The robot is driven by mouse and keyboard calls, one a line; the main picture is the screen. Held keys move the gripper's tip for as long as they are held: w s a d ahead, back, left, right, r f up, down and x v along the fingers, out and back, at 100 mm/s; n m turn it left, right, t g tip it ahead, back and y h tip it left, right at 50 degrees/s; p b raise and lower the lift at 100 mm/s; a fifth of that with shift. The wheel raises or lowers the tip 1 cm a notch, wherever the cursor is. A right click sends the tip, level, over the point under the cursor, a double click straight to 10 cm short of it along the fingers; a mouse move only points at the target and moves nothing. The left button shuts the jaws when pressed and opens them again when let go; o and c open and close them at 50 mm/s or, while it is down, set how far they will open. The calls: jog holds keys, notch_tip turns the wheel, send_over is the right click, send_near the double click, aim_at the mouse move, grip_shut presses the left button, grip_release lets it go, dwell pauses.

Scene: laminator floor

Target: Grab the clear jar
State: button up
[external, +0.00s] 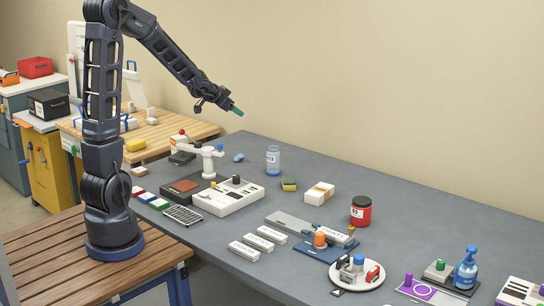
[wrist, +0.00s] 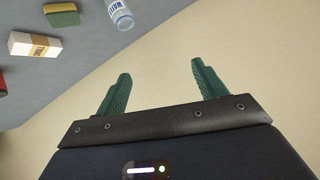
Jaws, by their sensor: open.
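The clear jar (external: 273,160) stands upright on the grey table, toward its back edge. It has a light lid and a blue label. It also shows in the wrist view (wrist: 119,15), at the top edge and partly cut off. My gripper (external: 235,110) is in the air above and to the left of the jar in the external view, apart from it. In the wrist view my gripper (wrist: 157,78) has its two green fingers spread with nothing between them, pointing past the table edge toward the wall.
A yellow-green sponge (external: 289,184), a white box (external: 319,193) and a red jar with a black lid (external: 361,210) stand right of the clear jar. A small blue item (external: 238,157) and a white-armed device (external: 208,160) are to its left. The back right of the table is bare.

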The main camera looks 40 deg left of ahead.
jog(key=w+d+f+m+h, duration=0.15)
jog(key=w+f+h, duration=0.25)
jog(key=w+f, duration=0.45)
jog(key=m+h, duration=0.2)
jog(key=h, duration=0.2)
send_near(273, 148)
jog(key=d, duration=0.4)
jog(key=shift+t, duration=0.4)
jog(key=shift+a+f+x, duration=0.15)
jog(key=shift+x, duration=1.05)
jog(key=shift+a+f+x, duration=0.1)
jog(key=shift+a+x, duration=0.05)
jog(key=shift+x, duration=1.05)
jog(key=shift+a+f+x, duration=0.15)
jog(key=shift+x, duration=1.1)
jog(key=shift+w, duration=0.15)
jog(key=c, duration=1.3)
jog(key=shift+r, duration=0.1)
